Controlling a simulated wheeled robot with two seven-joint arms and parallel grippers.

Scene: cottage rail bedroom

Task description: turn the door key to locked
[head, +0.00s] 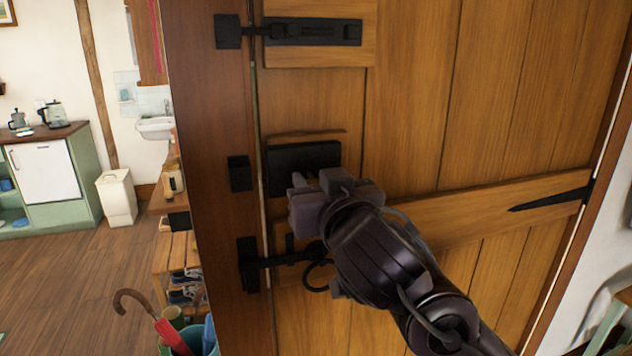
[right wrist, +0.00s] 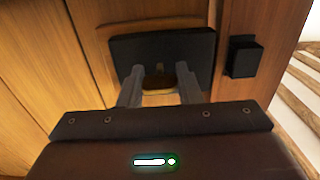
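The wooden door (head: 500,110) fills the right of the head view and is closed or nearly closed against its frame. A black lock plate (head: 300,158) is fixed near its left edge; it also shows in the right wrist view (right wrist: 190,48). My right gripper (head: 305,182) is at the plate, its two fingers apart and pointing at it. In the right wrist view, a small brass-coloured piece, seemingly the key (right wrist: 183,76), shows between the fingers (right wrist: 160,88). I see gaps beside it; the key's angle is unclear. The gripper hides it in the head view. My left gripper is out of view.
A black slide bolt (head: 315,32) is above the lock, and a black latch with a ring (head: 285,258) is just below my right gripper. A black keeper (head: 239,173) sits on the frame. Left are a shoe bench (head: 178,250) and an umbrella (head: 170,335).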

